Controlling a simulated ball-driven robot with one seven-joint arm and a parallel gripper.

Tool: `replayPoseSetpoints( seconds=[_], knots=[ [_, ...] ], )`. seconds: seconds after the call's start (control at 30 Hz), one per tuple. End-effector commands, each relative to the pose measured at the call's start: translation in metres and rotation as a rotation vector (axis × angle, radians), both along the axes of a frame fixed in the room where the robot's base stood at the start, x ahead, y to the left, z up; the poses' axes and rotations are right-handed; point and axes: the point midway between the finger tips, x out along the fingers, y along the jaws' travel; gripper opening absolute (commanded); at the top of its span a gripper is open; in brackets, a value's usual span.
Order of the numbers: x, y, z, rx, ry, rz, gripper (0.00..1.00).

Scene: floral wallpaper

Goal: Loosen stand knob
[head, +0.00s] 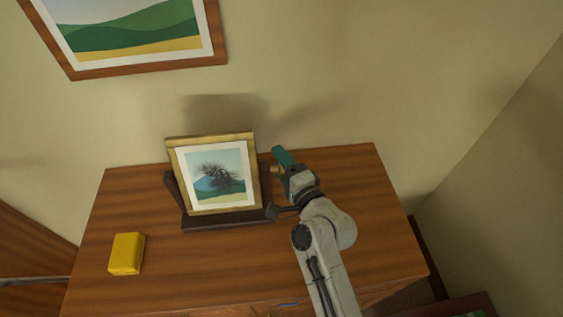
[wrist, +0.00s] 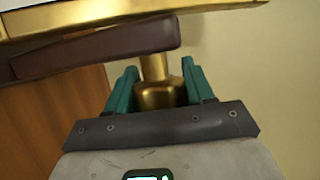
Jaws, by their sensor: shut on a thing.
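A gold-framed tree picture (head: 213,174) leans on a dark stand (head: 228,221) on the wooden cabinet top. In the wrist view the stand's dark arm (wrist: 100,47) runs across beneath the gold frame edge (wrist: 120,15). A brass knob (wrist: 158,94) lies between the green fingers of my gripper (wrist: 158,88). In the head view my gripper (head: 279,172) is at the stand's right side, and only a bit of brass shows there. My gripper is shut on the knob; its near end is partly hidden by the gripper body.
A yellow block (head: 126,253) lies on the left front of the cabinet top (head: 200,275). A landscape picture (head: 130,35) hangs on the wall above. The wall is close behind the stand. The cabinet top right of my arm is clear.

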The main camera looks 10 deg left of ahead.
Motion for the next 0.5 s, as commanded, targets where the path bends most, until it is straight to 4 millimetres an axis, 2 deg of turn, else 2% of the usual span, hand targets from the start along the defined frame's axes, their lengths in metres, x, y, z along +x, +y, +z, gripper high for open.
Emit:
replayPoseSetpoints(
  seconds=[0.03,0.13,0.5],
  knots=[
    [-0.0002,-0.0001,-0.0006,-0.001,0.001,0.0,0.32],
    [-0.0002,-0.0001,-0.0007,-0.001,0.001,0.0,0.22],
    [-0.0004,-0.0002,-0.0054,0.008,-0.029,0.001,0.22]
  ],
)
